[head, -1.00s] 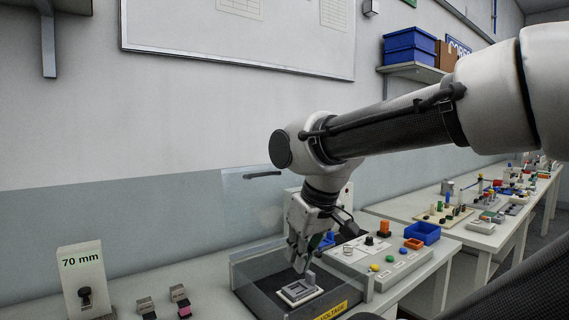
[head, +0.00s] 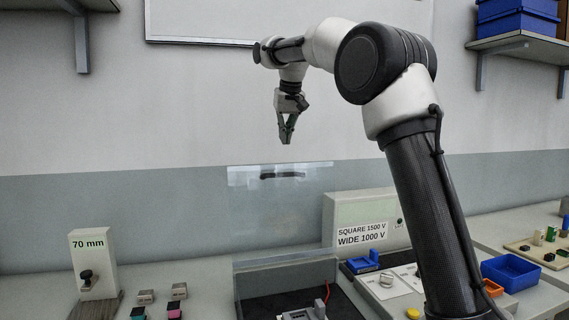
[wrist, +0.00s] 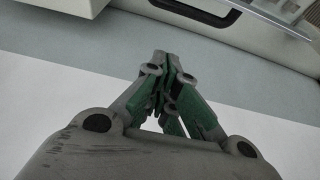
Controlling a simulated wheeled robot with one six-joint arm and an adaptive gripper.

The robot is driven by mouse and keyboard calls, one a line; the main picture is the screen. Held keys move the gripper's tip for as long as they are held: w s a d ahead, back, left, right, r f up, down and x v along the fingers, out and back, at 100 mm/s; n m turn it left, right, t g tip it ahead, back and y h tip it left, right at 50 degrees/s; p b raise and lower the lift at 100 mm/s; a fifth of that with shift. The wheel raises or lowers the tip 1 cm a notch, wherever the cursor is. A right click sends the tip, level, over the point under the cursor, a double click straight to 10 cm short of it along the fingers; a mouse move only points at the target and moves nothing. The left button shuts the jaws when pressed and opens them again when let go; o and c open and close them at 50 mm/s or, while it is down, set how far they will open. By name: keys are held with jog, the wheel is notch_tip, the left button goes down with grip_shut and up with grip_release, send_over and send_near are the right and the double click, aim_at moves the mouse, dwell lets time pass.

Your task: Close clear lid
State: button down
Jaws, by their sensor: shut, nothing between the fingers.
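The clear lid (head: 262,215) stands upright and open at the back of the dark-floored box (head: 285,270) in the head view. Its dark handle (head: 283,175) runs along its top edge. A grey part (head: 318,308) sits inside the box, cut off by the lower picture edge. My gripper (head: 286,138) is raised above the lid's top edge, apart from it, pointing down. Its fingers are shut and empty. In the wrist view my gripper (wrist: 163,58) shows its closed fingertips with nothing between them.
A box labelled SQUARE 1500 V / WIDE 1000 V (head: 361,215) stands right of the lid. A 70 mm block (head: 93,265) and small connectors (head: 146,297) are at left. A blue bin (head: 511,273) is at right. Air around my gripper is clear.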

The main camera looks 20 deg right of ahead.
notch_tip(320, 180, down, 9)
jog(key=shift+w+a+f, duration=0.15)
jog(key=shift+a+f, duration=0.05)
dwell(0.6)
